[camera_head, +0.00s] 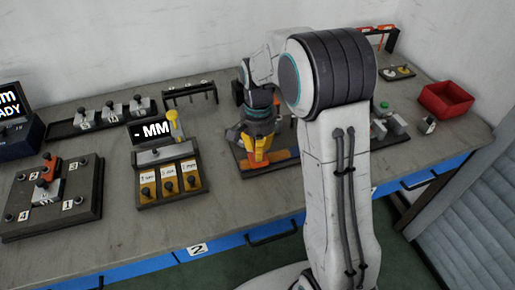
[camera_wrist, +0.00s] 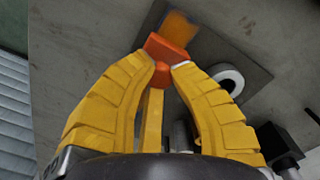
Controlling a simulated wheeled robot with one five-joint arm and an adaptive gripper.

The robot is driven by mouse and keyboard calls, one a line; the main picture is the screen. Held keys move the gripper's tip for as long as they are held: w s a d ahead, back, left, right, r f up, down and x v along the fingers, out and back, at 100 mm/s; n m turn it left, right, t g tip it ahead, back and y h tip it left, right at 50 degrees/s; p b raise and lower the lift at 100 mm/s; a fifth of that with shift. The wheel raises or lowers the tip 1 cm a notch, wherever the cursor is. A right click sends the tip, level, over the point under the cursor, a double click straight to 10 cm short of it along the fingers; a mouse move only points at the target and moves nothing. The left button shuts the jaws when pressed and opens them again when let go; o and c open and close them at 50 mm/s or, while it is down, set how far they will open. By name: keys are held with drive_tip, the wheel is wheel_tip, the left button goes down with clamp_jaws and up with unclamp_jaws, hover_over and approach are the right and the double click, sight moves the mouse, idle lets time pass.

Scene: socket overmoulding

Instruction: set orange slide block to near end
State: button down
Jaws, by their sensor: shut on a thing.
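A flat orange patch (camera_wrist: 181,27) lies on the dark base plate (camera_wrist: 238,62) just beyond the block. In the head view my gripper (camera_head: 257,160) points down over the plate, and orange (camera_head: 286,157) shows to its right. My fingers hide part of the block there, so I cannot tell its exact place along the slide.
A display panel with "MM" (camera_head: 155,131) and several knobs stands left of my gripper. A shifter board (camera_head: 88,207) is at far left, a black rack (camera_head: 190,93) behind. A red bin (camera_head: 446,100) sits at right. My arm hides the table behind it.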

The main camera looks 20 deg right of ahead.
drive_tip(key=d+p, duration=0.1)
drive_tip(key=d, duration=1.4)
drive_tip(key=shift+s+f+p, duration=0.1)
drive_tip(key=shift+p, duration=0.25)
drive_tip(key=shift+d, duration=0.1)
drive_tip(key=c, duration=1.3)
unclamp_jaws()
drive_tip(key=shift+d, duration=0.2)
drive_tip(key=shift+c, duration=0.2)
drive_tip(key=o, duration=0.3)
drive_tip(key=shift+a, duration=0.1)
wheel_tip(320, 180, up, 12)
